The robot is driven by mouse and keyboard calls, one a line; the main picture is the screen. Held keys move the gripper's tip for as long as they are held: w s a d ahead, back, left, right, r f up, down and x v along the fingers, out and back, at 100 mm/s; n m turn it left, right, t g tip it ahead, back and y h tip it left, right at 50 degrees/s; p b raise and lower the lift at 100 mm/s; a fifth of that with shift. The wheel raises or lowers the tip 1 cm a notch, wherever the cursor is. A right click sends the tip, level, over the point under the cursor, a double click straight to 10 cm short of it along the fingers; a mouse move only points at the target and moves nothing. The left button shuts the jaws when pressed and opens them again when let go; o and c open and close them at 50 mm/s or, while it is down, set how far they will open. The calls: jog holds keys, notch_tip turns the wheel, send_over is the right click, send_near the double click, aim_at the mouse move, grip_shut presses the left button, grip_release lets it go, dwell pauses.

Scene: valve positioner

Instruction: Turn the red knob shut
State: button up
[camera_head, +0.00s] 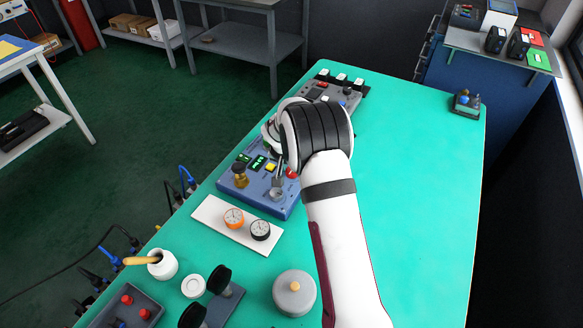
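A blue positioner box (258,197) stands on the green table, with green displays, a yellow button (271,167) and a brass fitting (239,173) on its top. A small red part (292,172), which looks like the red knob, shows at the box's right side, partly covered by my wrist. My gripper (278,178) points down over the right part of the box, close to the red part. My wrist hides most of the gripper, so I cannot tell whether its fingers are open or touching anything.
A grey box (335,92) with buttons stands behind. A white plate (212,210) with an orange and a black gauge lies in front. A grey lidded pot (294,292), black knobs and a red-buttoned box (122,308) are nearer.

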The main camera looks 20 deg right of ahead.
jog(key=o, duration=0.4)
jog(key=shift+o, duration=0.2)
jog(key=v, duration=1.5)
jog(key=shift+r, duration=0.4)
jog(key=shift+s+a, duration=0.1)
